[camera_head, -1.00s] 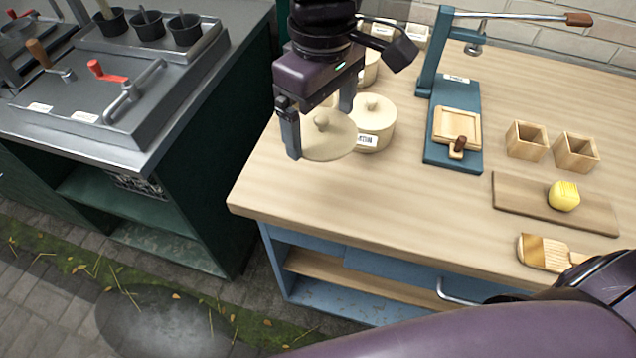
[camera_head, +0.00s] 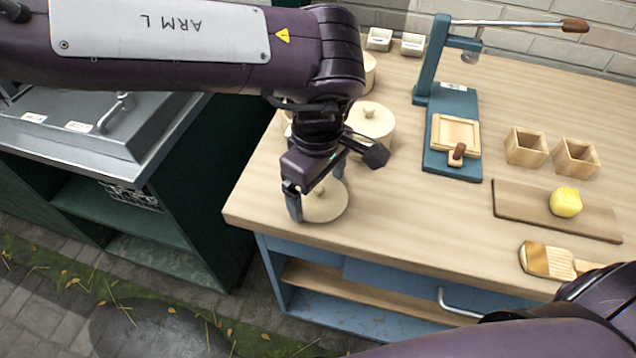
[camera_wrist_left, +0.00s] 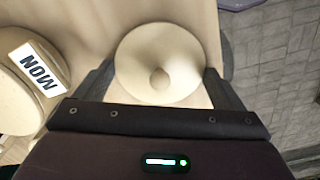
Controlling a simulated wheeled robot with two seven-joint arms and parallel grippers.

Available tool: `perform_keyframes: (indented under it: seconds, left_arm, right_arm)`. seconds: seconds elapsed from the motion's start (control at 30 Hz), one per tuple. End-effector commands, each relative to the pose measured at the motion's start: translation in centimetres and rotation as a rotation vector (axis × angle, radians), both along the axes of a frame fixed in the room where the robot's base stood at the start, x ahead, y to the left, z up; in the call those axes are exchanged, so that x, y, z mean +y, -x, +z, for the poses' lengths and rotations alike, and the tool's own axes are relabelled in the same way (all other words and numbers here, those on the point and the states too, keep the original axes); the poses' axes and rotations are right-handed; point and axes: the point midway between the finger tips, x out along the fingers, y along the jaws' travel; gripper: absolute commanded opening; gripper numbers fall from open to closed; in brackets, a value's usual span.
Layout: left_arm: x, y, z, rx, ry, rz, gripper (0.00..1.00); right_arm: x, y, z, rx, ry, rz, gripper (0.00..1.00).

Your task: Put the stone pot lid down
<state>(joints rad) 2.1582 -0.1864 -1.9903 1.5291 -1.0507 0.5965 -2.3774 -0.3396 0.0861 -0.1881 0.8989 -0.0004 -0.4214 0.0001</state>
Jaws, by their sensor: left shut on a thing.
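The stone pot lid (camera_head: 326,203) is a round cream disc with a small knob, low over or on the wooden table near its front left edge. My left gripper (camera_head: 314,198) is shut on it from above, and its body hides part of the lid. In the left wrist view the lid (camera_wrist_left: 158,62) lies between the two fingers (camera_wrist_left: 160,92), knob in the middle. I cannot tell if the lid touches the tabletop. My right gripper is not in view; only part of my right arm shows at the lower right.
Cream lidded pots (camera_head: 372,128) stand just behind the lid; a labelled one shows in the left wrist view (camera_wrist_left: 30,85). A blue press (camera_head: 455,120), two wooden boxes (camera_head: 526,147), a board (camera_head: 510,205) with a yellow lump (camera_head: 565,202) and a brush (camera_head: 547,260) stand right. Middle tabletop is clear.

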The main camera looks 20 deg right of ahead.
Motion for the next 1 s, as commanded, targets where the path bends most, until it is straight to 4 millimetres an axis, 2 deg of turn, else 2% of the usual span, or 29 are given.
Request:
perform_keyframes:
  seconds: [0.2, 0.23, 0.3, 0.5, 0.63, 0.77, 1.0]
  left_arm:
    - [0.0, 0.0, -0.3, 0.0, 0.0, 0.0, 0.67]
    - [0.0, 0.0, -0.3, 0.0, 0.0, 0.0, 0.94]
    - [0.0, 0.0, -0.2, 0.0, 0.0, 0.0, 1.0]
    - [0.0, 0.0, -0.1, 0.0, 0.0, 0.0, 1.0]
    - [0.0, -0.1, 0.8, -0.001, 0.0, 0.0, 1.0]
    - [0.0, -0.1, 3.0, -0.004, 0.001, 0.0, 1.0]
    - [0.0, -0.1, 8.4, -0.005, 0.0, 0.001, 1.0]
  right_arm:
    - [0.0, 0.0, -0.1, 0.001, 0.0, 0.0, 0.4]
    - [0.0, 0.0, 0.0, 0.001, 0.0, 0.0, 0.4]
    - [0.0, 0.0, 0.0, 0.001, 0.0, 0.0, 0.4]
    - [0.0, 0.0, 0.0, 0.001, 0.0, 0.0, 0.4]
    - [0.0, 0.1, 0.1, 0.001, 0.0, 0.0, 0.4]
    - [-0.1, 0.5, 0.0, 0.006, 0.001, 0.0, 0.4]
    - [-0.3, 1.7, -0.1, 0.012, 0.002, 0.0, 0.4]
